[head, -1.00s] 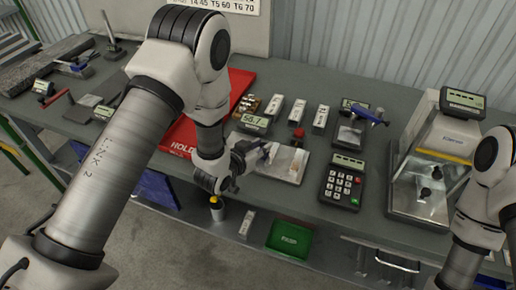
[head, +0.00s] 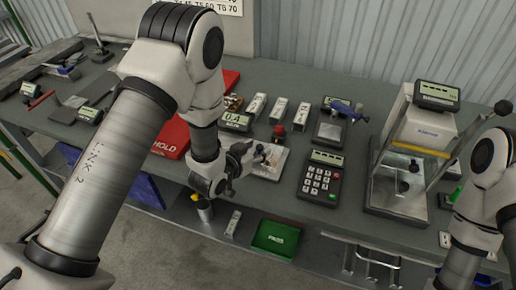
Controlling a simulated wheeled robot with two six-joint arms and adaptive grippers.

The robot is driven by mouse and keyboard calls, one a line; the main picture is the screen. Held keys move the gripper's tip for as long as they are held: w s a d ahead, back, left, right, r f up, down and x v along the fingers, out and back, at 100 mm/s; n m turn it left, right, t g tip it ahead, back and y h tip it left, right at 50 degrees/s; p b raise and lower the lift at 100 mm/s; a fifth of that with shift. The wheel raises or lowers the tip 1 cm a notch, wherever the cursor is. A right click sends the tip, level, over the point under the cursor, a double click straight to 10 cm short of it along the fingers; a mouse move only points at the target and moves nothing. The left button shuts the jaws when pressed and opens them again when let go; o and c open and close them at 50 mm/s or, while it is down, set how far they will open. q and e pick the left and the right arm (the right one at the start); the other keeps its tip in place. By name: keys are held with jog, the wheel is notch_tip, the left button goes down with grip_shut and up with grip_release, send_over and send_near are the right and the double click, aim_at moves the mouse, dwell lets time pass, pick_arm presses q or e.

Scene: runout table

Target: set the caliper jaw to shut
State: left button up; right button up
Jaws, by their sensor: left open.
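A digital readout (head: 235,121) stands behind a pale metal plate (head: 271,167), and its display appears to show 0.4. A red knob-like part (head: 278,131) is at the plate's back edge. I take this set to be the caliper, but its jaw and beam are mostly hidden behind my left arm and gripper. My left gripper (head: 248,161) is open, with its dark fingers low over the left part of the plate. I cannot tell whether they touch the jaw. My right arm enters at the right edge, and its gripper is out of view.
A keypad unit (head: 320,179) stands right of the plate. Behind are white blocks (head: 279,110) and a blue-handled tool (head: 346,109). A balance-like device (head: 405,180) stands further right. A green tray (head: 278,238) sits below the front edge.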

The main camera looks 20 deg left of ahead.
pick_arm(q)
jog(key=v, duration=0.6)
jog(key=shift+s+d+r, duration=0.15)
jog(key=shift+s+r, duration=0.1)
jog(key=shift+s, duration=0.1)
